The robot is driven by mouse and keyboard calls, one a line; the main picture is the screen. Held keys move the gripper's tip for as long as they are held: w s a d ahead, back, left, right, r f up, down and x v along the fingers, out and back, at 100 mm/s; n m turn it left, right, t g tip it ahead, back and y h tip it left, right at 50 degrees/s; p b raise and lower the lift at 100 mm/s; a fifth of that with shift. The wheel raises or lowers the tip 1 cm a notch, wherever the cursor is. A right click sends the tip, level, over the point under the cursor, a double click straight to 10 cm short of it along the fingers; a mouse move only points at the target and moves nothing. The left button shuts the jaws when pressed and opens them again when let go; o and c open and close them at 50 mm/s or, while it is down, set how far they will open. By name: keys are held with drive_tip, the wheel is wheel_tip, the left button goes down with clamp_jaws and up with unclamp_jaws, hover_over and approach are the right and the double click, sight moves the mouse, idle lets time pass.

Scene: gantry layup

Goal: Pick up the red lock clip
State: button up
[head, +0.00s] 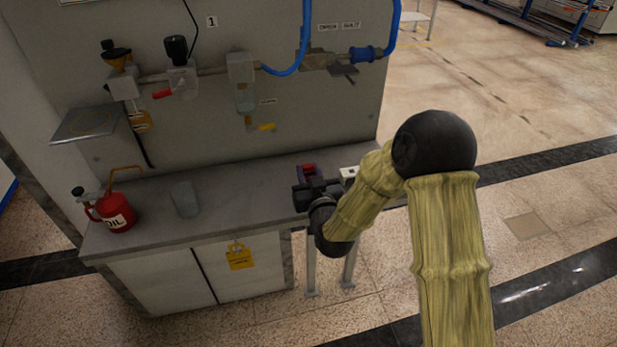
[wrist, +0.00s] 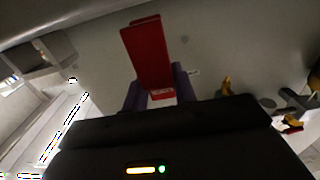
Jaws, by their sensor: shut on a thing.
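The red lock clip (wrist: 150,62) stands out from between the fingers of my gripper (wrist: 160,92) in the wrist view. My gripper is shut on its lower end. In the head view the red clip (head: 307,170) shows at my gripper (head: 305,182), over the right end of the grey bench top. The fingertips are small and partly hidden there. I cannot tell from these views whether the clip touches the bench.
A red oil can (head: 117,211) and a clear cup (head: 185,199) stand on the bench (head: 240,190) to the left. Valves, a filter bowl (head: 244,92) and a blue hose (head: 305,40) are on the panel behind. A yellow tag (head: 239,257) hangs on the bench front.

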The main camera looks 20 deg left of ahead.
wheel_tip(320, 180, up, 9)
drive_tip(key=shift+f, duration=0.1)
drive_tip(key=shift+s+a, duration=0.1)
idle(0.7)
